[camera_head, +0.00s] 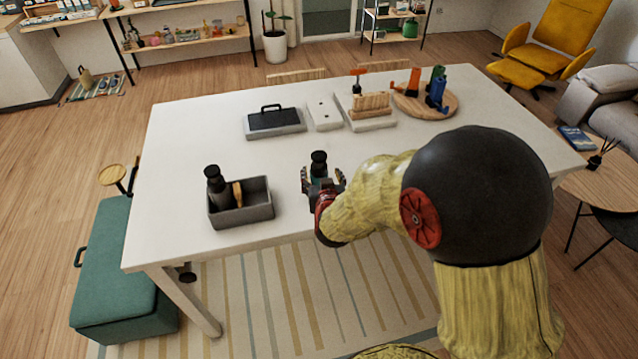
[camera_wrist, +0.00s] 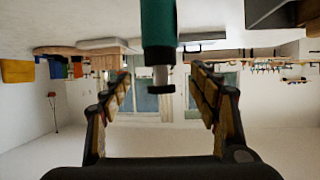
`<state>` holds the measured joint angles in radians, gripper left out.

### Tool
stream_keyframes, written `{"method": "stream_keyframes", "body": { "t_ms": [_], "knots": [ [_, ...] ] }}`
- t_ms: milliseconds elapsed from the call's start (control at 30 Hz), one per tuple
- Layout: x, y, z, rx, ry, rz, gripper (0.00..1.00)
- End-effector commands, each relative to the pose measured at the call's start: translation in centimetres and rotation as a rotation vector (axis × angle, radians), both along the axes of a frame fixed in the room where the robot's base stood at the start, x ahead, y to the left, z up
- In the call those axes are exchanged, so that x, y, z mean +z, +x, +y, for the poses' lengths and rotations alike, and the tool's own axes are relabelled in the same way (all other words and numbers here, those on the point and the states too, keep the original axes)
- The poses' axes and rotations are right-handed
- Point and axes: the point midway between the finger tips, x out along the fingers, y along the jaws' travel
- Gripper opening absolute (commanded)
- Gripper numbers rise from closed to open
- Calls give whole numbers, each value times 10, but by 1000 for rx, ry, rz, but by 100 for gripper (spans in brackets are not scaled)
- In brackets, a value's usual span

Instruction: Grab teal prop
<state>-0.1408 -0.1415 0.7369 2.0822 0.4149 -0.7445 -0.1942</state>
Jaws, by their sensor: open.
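The teal prop (camera_head: 319,171) stands upright on the white table near its front edge, with a dark cap on top and its lower part hidden by my gripper. In the wrist view, which looks upside down, the teal body (camera_wrist: 158,22) comes in from the top edge, with a grey neck and dark cap pointing down. My gripper (camera_head: 322,180) is open at the prop. Its two fingers also show in the wrist view (camera_wrist: 160,75), spread to either side of the prop's neck, with visible gaps on both sides.
On the white table (camera_head: 185,140), a grey bin (camera_head: 250,214) with a dark bottle and a tan piece stands left of my gripper. A dark-topped box (camera_head: 274,122), a white block (camera_head: 324,115) and a round wooden board (camera_head: 440,108) with coloured items are farther back.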

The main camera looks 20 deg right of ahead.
Motion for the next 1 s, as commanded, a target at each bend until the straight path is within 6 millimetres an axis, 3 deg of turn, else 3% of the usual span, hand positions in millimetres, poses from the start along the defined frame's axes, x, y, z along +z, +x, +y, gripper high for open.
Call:
{"method": "stream_keyframes", "body": {
  "t_ms": [600,900,1000],
  "knots": [
    [-25,65,-9,1,-1,3,61],
    [-25,69,-10,2,-1,2,61],
    [-25,69,-9,2,-1,3,55]
  ]
}}
